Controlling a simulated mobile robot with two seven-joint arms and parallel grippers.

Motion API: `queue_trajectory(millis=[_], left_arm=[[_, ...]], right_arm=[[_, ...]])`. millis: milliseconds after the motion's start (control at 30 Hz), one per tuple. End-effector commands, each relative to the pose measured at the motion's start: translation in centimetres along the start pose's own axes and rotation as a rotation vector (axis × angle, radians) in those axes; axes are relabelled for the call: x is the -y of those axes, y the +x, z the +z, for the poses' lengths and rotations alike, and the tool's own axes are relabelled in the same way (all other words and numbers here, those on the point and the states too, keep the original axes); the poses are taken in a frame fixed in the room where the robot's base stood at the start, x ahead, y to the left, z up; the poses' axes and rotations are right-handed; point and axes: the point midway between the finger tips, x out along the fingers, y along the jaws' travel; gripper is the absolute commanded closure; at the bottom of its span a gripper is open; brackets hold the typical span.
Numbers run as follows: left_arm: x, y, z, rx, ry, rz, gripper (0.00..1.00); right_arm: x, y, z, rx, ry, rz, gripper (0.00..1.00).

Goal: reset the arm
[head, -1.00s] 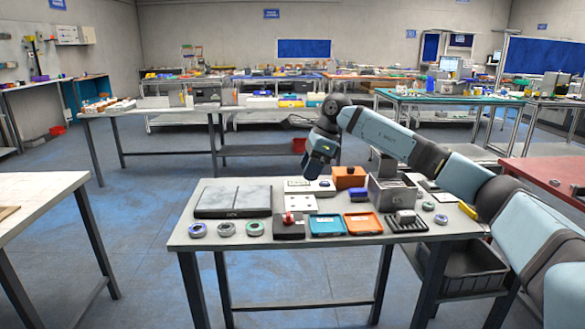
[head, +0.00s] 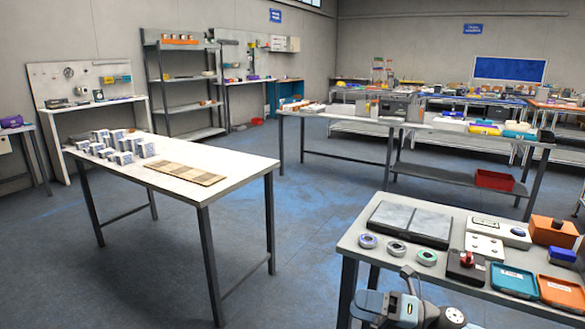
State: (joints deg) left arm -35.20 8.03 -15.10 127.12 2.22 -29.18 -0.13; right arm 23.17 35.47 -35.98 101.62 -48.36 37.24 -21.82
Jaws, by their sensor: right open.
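My right arm shows at the bottom edge of the head view, in front of the near worktable (head: 352,238). My right gripper (head: 409,288) is at its upper end, by the table's front edge below the tape rolls. It is open, and I see nothing held in it. Much of this arm is cut off by the bottom of the picture. My left arm and gripper are not in view.
The near worktable holds a grey two-panel pad (head: 409,222), tape rolls (head: 397,248), a red-knobbed device (head: 466,264), a teal tray (head: 513,280) and an orange tray (head: 561,292). A white table (head: 225,178) at left carries several small boxes (head: 122,143). Blue floor lies between the tables.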

Motion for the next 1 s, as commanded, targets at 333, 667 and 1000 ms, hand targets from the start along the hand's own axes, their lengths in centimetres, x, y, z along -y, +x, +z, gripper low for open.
queue_trajectory(millis=[333,667,1000], left_arm=[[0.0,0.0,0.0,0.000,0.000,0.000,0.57],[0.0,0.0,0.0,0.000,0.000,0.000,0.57],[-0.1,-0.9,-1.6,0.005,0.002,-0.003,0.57]], right_arm=[[2.3,-2.3,-9.1,0.652,0.925,0.155,0.42],[5.7,-8.6,-19.7,1.130,1.670,0.128,0.42],[4.2,-11.9,-26.4,1.373,2.055,0.072,0.42]])
